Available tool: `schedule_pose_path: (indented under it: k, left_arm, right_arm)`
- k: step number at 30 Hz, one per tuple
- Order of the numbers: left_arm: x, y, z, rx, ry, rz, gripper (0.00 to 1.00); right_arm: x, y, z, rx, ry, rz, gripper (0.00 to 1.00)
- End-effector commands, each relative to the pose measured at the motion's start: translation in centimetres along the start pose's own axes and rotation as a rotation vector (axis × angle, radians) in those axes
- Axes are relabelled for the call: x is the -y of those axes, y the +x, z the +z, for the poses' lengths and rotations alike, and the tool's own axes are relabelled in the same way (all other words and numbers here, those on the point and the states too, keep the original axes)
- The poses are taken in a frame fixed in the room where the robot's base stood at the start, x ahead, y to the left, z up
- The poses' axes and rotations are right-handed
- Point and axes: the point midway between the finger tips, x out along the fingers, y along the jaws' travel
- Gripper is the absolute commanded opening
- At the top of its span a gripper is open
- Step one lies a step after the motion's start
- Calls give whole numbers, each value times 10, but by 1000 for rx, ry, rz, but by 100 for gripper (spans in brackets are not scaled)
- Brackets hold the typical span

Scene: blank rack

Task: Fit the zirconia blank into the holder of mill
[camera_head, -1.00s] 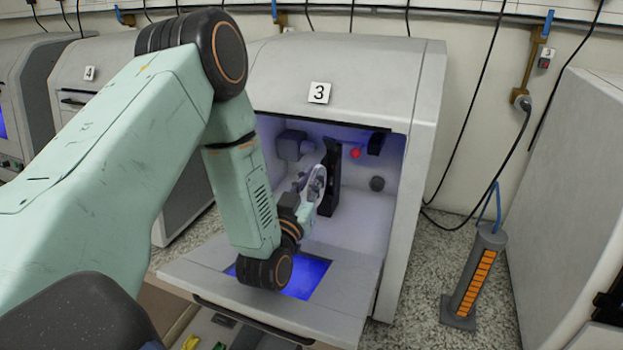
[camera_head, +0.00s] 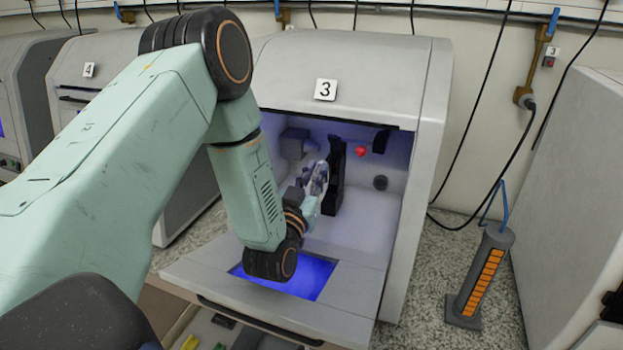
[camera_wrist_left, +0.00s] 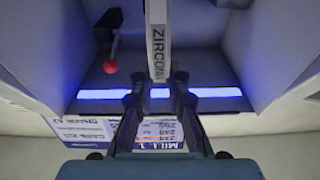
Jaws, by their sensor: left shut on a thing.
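My left gripper (camera_head: 313,190) reaches through the open front of mill 3 (camera_head: 350,70). It is shut on the zirconia blank (camera_head: 321,176), a pale disc standing on edge. In the left wrist view the blank (camera_wrist_left: 158,45) is edge-on, with lettering beginning "ZIRCON" on its rim, between the fingers of my gripper (camera_wrist_left: 158,90). The black upright holder (camera_head: 337,175) stands just right of the blank in the head view. I cannot tell whether they touch. The blank's far side is hidden. My right gripper is not in view.
A red ball knob (camera_head: 361,152) is inside the chamber; it also shows in the left wrist view (camera_wrist_left: 110,66). The lowered door (camera_head: 345,318) lies below my wrist. A grey post with orange bars (camera_head: 482,275) stands on the floor at right.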

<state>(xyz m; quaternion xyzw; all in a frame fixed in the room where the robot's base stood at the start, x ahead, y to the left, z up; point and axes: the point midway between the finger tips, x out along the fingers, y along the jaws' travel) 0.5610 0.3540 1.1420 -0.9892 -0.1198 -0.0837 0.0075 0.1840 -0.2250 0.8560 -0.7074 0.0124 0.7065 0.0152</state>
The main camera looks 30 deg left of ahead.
Motion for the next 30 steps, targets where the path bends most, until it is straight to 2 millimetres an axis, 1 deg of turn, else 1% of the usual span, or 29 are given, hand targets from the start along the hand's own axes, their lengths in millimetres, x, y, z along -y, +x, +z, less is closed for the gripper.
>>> schedule_pose_path:
  k: [1, 6, 12, 18, 30]
  left_arm:
    - [0, 4, 2, -5, 0, 1, 0]
    - [0, 17, 9, -6, 1, 1, 0]
    - [1, 29, 14, -4, 1, 0, 0]
    - [1, 34, 16, -4, 0, 0, 0]
    - [1, 34, 15, -3, 0, 0, 0]
  right_arm:
    - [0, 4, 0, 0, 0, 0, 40]
    - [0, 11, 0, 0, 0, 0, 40]
    - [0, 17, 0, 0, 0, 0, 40]
    - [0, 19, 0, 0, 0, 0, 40]
    - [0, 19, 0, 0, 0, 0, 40]
